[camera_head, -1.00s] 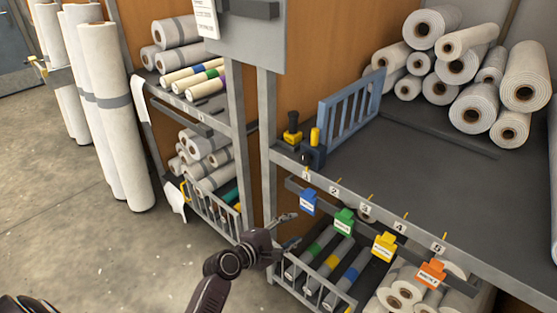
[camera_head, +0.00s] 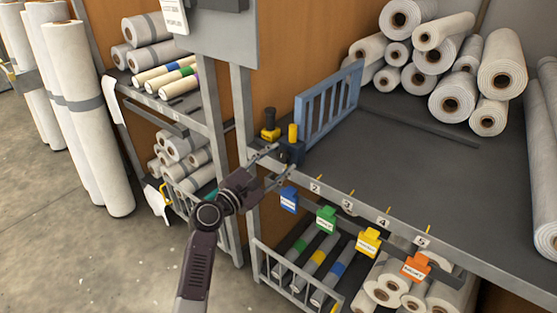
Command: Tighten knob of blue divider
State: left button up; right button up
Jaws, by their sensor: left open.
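The blue divider (camera_head: 330,106) stands upright as a slatted panel at the left end of the dark table shelf. At its near end is a dark blue clamp block (camera_head: 291,151) with a yellow upright knob (camera_head: 293,132) on top. A second knob, black on a yellow base (camera_head: 269,124), stands just left of it. My left gripper (camera_head: 277,162) is open. Its fingers reach toward the clamp block at the shelf's front edge, with one finger on either side of it in the picture; contact cannot be told. My right gripper is not in view.
Numbered marks and yellow pegs line the shelf's front rail (camera_head: 370,216). Blue, green, yellow and orange tags (camera_head: 368,242) hang below it. Rolls (camera_head: 452,95) are stacked at the back right. A grey post (camera_head: 243,150) stands close behind my arm. The shelf's middle is mostly clear.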

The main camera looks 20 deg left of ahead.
pick_arm(q)
jog(key=shift+w, duration=0.1)
jog(key=c, duration=1.2)
jog(key=shift+o, duration=0.2)
